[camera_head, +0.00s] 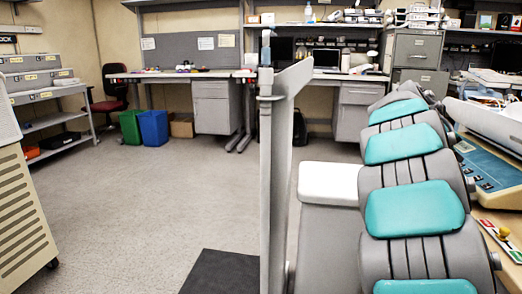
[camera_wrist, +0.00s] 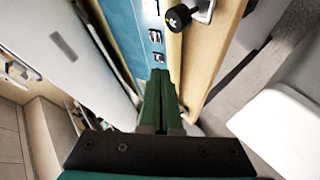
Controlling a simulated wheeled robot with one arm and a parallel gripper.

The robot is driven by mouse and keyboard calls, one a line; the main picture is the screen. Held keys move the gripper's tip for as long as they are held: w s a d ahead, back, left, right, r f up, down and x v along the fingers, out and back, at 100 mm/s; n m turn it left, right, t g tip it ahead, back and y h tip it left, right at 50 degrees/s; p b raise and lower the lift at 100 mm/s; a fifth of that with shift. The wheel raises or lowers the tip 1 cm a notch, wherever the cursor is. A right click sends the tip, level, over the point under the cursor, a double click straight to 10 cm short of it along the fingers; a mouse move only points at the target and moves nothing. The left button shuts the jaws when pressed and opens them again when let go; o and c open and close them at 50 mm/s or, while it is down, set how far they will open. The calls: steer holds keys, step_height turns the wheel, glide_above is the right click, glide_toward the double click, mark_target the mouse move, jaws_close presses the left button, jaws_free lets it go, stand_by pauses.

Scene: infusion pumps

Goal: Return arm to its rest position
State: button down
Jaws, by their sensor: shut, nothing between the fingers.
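My gripper (camera_wrist: 161,76) shows in the wrist view, its two dark green fingers pressed together with nothing between them. The fingertips point at a blue panel (camera_wrist: 128,38) with small dark fittings and a light wooden edge (camera_wrist: 207,48). I cannot tell whether they touch it. My arm (camera_head: 410,205), with grey links and teal pads, fills the right of the head view and runs away from the camera. My gripper is hidden in the head view.
A blue device (camera_head: 487,172) stands on a wooden-topped table at the right, beside my arm. A narrow grey upright (camera_head: 274,190) stands mid-view. Workbenches (camera_head: 210,102) line the back. A beige cabinet (camera_head: 22,215) is at the left. Open floor (camera_head: 160,200) lies between.

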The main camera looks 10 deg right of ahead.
steer(key=s+a+f+g+y, duration=0.1)
steer(key=s+a+f+y, duration=0.2)
steer(key=s+a+f, duration=0.5)
steer(key=s+a+f+y+p, duration=0.1)
steer(key=s+a+f+y, duration=0.25)
steer(key=a, duration=0.85)
steer(key=s+a+f+g+y, duration=0.1)
steer(key=s+a+f+y, duration=0.1)
steer(key=s+a+f, duration=0.7)
steer(key=s+a+f+n+g+y, duration=0.1)
steer(key=s+a+f, duration=0.1)
steer(key=s+a, duration=0.5)
steer(key=s+a+f+n+g+y, duration=0.1)
steer(key=s+a+n, duration=0.1)
steer(key=s+a, duration=0.5)
steer(key=shift+s+f+g, duration=0.3)
steer(key=shift+s+f, duration=0.05)
steer(key=shift+s, duration=0.3)
